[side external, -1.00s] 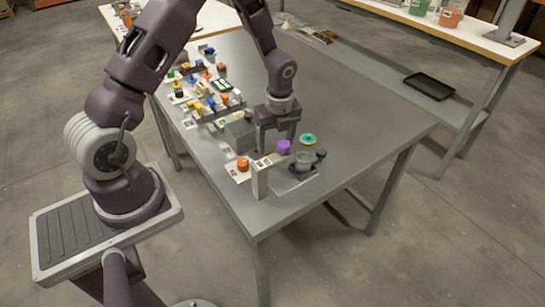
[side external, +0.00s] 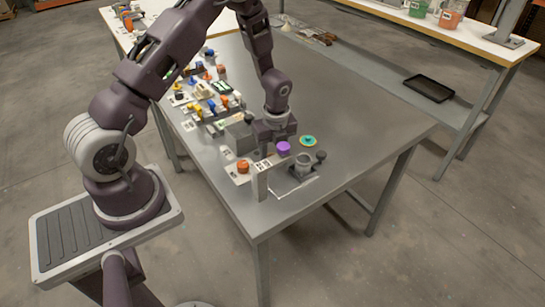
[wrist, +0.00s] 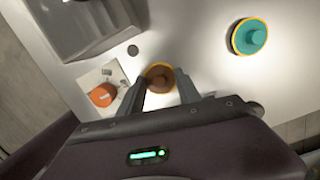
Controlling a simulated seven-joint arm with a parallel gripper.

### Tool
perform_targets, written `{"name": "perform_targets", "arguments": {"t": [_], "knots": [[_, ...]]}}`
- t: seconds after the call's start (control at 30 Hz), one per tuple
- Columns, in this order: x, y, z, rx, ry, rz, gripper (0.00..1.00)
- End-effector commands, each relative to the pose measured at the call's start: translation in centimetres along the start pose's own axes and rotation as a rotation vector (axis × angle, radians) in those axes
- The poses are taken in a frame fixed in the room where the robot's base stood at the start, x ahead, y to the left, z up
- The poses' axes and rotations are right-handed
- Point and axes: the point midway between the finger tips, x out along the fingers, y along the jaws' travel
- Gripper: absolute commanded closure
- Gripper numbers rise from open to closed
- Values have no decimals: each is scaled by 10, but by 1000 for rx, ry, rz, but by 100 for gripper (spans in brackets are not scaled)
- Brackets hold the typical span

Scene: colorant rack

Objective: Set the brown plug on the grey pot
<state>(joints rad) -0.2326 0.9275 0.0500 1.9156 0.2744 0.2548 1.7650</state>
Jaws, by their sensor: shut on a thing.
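The brown plug (wrist: 159,72) is round and sits between the two fingertips of my gripper (wrist: 160,84) in the wrist view. My gripper is shut on it, low near the table. In the side view my gripper (side external: 274,138) is behind the purple plug and the upright plate, so its fingertips and the brown plug are hidden there. The grey pot (side external: 303,162) stands on a flat plate near the table's front corner, to the right of my gripper. The pot is not visible in the wrist view.
A purple plug (side external: 283,148) and a pale upright plate (side external: 260,181) stand in front of my gripper. An orange plug (side external: 243,166) is to the left. A teal and yellow round piece (side external: 308,141) and a dark knob (side external: 320,155) are near the pot. The table's right side is clear.

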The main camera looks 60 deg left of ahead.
Motion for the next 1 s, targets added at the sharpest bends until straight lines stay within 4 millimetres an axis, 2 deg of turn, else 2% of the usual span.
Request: {"name": "perform_targets", "arguments": {"t": [0.07,0.3,0.4,0.5,0.7,0.8,1.0], "knots": [[-6,-1,1,-1,0,-2,97],[-66,-1,9,-3,-2,-6,97],[-85,-1,11,-2,-1,-4,97],[-97,-9,3,3,-1,-3,97],[-109,-44,-45,7,-1,4,97],[-112,-55,-63,4,-1,6,97],[-104,-57,-69,-1,0,9,97]]}}
